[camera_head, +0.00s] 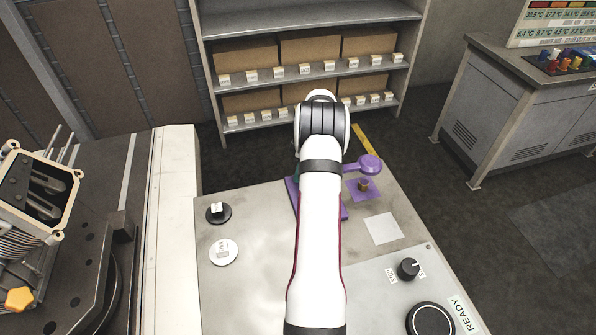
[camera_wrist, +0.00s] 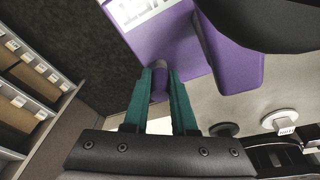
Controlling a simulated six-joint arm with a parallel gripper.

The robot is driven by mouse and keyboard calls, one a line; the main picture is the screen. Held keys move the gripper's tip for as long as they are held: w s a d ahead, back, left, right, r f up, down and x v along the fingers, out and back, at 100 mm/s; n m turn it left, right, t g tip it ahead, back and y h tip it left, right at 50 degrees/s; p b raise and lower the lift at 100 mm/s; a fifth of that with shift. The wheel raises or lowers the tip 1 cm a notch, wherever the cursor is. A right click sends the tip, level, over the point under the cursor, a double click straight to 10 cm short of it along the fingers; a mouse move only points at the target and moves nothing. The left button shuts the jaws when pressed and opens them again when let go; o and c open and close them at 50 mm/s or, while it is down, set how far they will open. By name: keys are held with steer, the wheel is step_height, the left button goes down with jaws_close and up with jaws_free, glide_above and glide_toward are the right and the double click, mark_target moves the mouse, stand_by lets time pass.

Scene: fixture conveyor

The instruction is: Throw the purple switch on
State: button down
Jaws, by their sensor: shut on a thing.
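A purple fixture with a flat purple plate (camera_head: 291,188) sits on the bench panel, mostly hidden behind my arm in the head view. In the wrist view a purple body with a white label (camera_wrist: 165,35) fills the top. My gripper (camera_wrist: 160,75) has two teal fingers closed around a narrow purple piece (camera_wrist: 158,85), which looks like the switch's handle. Whether the switch is on or off cannot be told.
A black disc (camera_head: 218,213) and a white disc (camera_head: 223,252) lie left. A dial (camera_head: 408,268) and a round black part (camera_head: 430,320) are front right. Shelves (camera_head: 305,70) stand behind.

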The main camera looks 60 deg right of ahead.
steer(key=c, duration=1)
jaws_free()
steer(key=v, duration=1.5)
steer(key=shift+r, duration=0.4)
steer(key=shift+o, duration=0.3)
